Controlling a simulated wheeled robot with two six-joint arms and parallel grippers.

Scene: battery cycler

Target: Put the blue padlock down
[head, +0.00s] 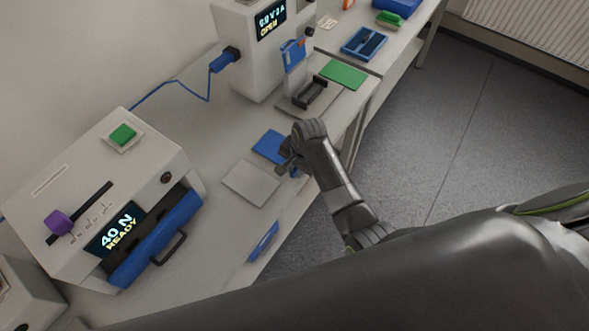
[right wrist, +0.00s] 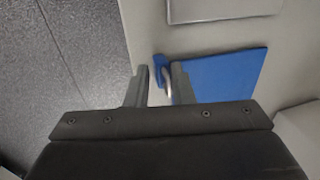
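The blue padlock (right wrist: 158,62) with its metal shackle shows in the right wrist view, at the tips of my right gripper (right wrist: 160,80). The gripper's two fingers stand apart, one on each side of it, with a gap by the left finger. The padlock seems to be at table height, beside the blue mat (right wrist: 225,75); I cannot tell whether a finger touches it. In the head view my right gripper (head: 284,160) is low over the table's front edge by the blue mat (head: 269,146), and a bit of blue shows beside it. My left gripper is not in view.
A grey plate (head: 250,183) lies left of the blue mat. A machine with a blue front bar (head: 155,238) stands at left, and a white cycler (head: 250,60) at the back. A black holder (head: 310,95) and a green mat (head: 344,74) lie beyond my gripper.

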